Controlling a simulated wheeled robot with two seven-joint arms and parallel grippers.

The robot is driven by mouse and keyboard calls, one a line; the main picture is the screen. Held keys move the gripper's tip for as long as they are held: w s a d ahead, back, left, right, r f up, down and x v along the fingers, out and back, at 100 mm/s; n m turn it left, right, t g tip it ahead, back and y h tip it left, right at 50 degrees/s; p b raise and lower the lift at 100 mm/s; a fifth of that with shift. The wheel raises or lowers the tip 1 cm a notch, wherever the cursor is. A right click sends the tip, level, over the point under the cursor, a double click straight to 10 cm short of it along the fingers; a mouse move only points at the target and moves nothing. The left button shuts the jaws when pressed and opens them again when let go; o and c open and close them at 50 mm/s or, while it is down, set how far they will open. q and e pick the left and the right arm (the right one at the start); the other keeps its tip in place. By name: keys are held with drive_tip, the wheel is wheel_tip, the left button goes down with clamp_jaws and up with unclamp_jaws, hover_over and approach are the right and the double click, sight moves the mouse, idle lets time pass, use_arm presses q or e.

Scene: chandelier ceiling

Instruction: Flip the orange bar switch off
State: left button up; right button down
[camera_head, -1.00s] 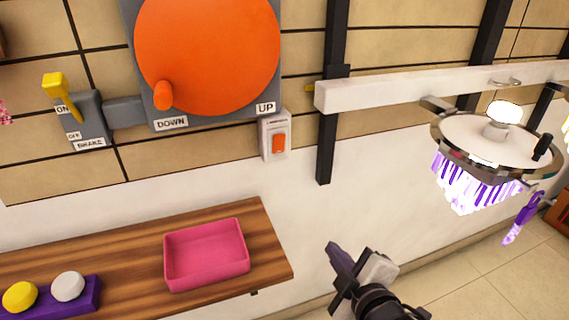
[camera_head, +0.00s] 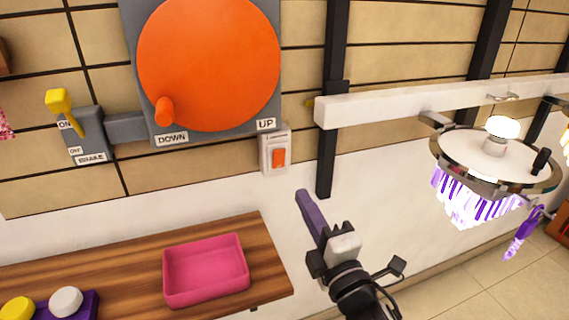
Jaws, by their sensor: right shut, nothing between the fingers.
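The orange bar switch (camera_head: 279,158) sits in a white wall plate (camera_head: 266,146) below the UP label, right of the big orange wheel. Whether its rocker is tipped up or down is too small to tell. My right gripper (camera_head: 304,197) is shut and empty. Its dark purple fingers point up and to the left, in the picture below and right of the switch, and apart from it. My left gripper is not in view.
A big orange wheel (camera_head: 208,62) with a handle is on the wall, with a yellow brake lever (camera_head: 62,102) at its left. A pink tray (camera_head: 205,292) lies on a wooden shelf (camera_head: 130,254). A lit chandelier (camera_head: 493,160) hangs at the right from a white beam (camera_head: 400,103).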

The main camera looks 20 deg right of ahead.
sight(279, 152)
use_arm(q)
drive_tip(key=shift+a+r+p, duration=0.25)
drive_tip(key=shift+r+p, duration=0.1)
drive_tip(key=shift+p, duration=0.2)
use_arm(e)
drive_tip(key=w, duration=0.4)
drive_tip(key=w+r, duration=0.1)
drive_tip(key=w, duration=0.3)
drive_tip(key=w+r, duration=0.1)
drive_tip(key=w, duration=0.3)
drive_tip(key=shift+a, duration=0.2)
